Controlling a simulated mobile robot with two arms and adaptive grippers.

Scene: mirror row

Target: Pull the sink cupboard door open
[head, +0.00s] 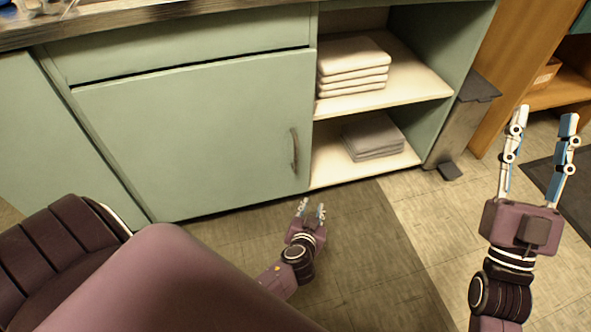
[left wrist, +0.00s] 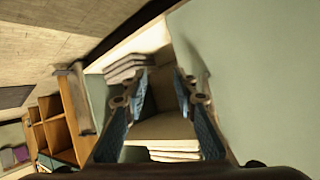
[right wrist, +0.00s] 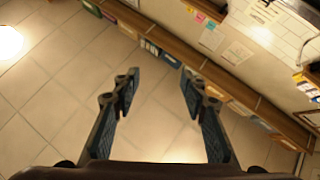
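The sink cupboard door (head: 190,140) is a flat pale green panel, shut flush in the cabinet front in the head view. Its dark, slim upright handle (head: 294,150) is near the door's right edge. My left gripper (head: 312,208) is open and empty, below and slightly right of the handle, apart from it. In the left wrist view its fingers (left wrist: 160,75) are spread, with open shelves beyond and a pale green panel (left wrist: 237,70) to the right. My right gripper (head: 546,114) is open and empty at the far right; its spread fingers (right wrist: 160,75) show above floor tiles.
Open shelves with folded white towels (head: 353,67) and grey towels (head: 374,138) adjoin the door on the right. A grey pedal bin (head: 460,125) stands beside them. A countertop (head: 110,22) runs above.

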